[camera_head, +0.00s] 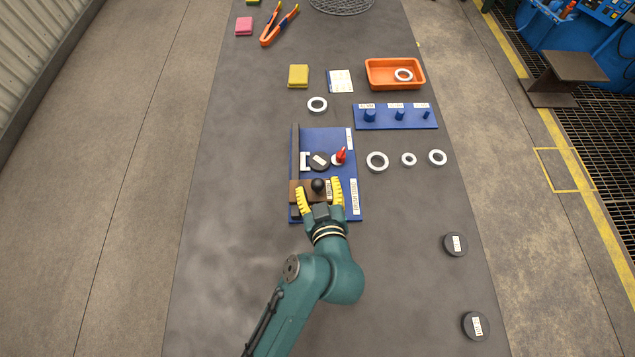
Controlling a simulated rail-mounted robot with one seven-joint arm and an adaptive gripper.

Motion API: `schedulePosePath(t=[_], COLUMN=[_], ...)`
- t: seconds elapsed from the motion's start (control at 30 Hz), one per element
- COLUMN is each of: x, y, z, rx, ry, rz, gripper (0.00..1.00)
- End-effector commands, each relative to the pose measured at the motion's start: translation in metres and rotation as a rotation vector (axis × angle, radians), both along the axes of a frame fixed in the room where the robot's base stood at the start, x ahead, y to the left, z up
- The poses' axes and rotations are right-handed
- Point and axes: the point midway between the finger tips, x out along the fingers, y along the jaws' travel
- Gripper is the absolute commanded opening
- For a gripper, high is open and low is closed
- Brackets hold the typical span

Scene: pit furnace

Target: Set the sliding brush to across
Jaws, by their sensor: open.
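The blue board (325,140) lies on the grey table with a dark rail along its left side. The sliding brush is a brown block (308,184) with a round black knob (318,186), near the board's front end. My gripper (319,188) is open, its yellow fingers on either side of the knob. I cannot tell whether they touch the brush. The fingers hide part of the brown block. White labels stand on the board's right edge, one at the back (349,139) and one at the front (354,197); their words are too small to read.
Just behind the brush, a dark labelled disc (319,161) and a red pointed piece (341,155) stand on the board. White rings (377,162) lie to the right, below a blue peg board (385,124). Dark discs (455,244) lie front right. The table left of the board is clear.

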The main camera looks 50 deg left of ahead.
Motion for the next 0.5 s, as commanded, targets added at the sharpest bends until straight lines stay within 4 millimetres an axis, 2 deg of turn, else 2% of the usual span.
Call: schedulePosePath(t=[0.13,0.4,0.43,0.5], x=[0.0074,0.0089,0.0089,0.0088], y=[0.0127,0.0143,0.0143,0.0142], z=[-0.0058,-0.0064,-0.0064,-0.0064], rx=[0.0,0.0,0.0,0.0], ry=[-0.001,0.0,0.0,0.0], rz=[0.001,-0.001,-0.001,-0.001], gripper=[0.62,0.62,0.61,0.47])
